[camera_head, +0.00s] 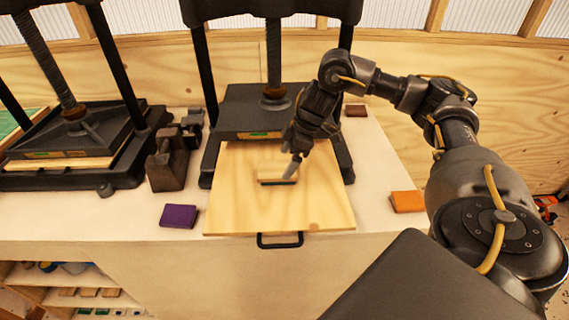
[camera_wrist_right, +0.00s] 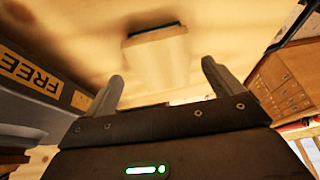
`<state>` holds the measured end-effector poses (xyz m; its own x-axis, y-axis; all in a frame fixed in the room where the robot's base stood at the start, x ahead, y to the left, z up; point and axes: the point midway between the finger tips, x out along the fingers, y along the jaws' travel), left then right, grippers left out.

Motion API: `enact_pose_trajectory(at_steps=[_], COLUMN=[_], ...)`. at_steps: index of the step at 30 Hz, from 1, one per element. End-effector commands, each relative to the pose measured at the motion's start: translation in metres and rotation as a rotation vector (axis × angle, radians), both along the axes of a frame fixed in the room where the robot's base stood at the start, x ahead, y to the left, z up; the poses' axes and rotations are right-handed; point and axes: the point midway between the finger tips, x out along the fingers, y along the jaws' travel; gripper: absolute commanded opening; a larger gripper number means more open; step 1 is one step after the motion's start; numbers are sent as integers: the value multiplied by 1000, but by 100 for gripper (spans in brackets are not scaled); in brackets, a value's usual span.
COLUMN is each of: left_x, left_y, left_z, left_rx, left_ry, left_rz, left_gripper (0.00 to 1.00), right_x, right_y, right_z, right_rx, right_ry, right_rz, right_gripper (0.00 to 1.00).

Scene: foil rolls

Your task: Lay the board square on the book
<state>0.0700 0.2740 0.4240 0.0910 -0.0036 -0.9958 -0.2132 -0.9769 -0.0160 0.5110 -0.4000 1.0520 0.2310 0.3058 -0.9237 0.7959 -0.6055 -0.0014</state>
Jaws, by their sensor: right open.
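A small pale wooden board (camera_head: 270,170) lies flat on top of a dark blue-green book (camera_head: 279,183), on a wide wooden plate (camera_head: 325,212) in front of the middle press. Only a thin front edge of the book shows. In the right wrist view the board (camera_wrist_right: 158,54) looks roughly in line with the book's dark edge (camera_wrist_right: 153,31); exact squareness is hard to tell. My right gripper (camera_head: 291,166) is just behind and right of the board. My left gripper is not in view.
The middle press (camera_head: 252,107) stands behind the board, its label near my right gripper. A second press (camera_head: 75,150) and dark metal blocks (camera_head: 166,160) are at left. A purple book (camera_head: 179,215) and an orange book (camera_head: 408,201) flank the plate. A black handle (camera_head: 280,241) juts forward.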

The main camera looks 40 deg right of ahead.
Motion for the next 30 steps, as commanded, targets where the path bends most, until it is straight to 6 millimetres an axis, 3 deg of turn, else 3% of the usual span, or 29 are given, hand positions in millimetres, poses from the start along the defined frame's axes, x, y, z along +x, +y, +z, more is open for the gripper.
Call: enact_pose_trajectory(at_steps=[6, 13, 30], left_x=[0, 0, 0], left_y=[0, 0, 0], left_z=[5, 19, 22], left_rx=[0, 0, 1], left_ry=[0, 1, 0], left_rz=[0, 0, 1], left_gripper=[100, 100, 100], right_x=[-11, -19, -23], right_y=[-16, -27, -30], right_z=[50, 83, 91], right_rx=[-2, -2, -1], right_ry=[-6, -3, 0], right_rz=[-1, -1, 0], right_gripper=[92, 92, 92])
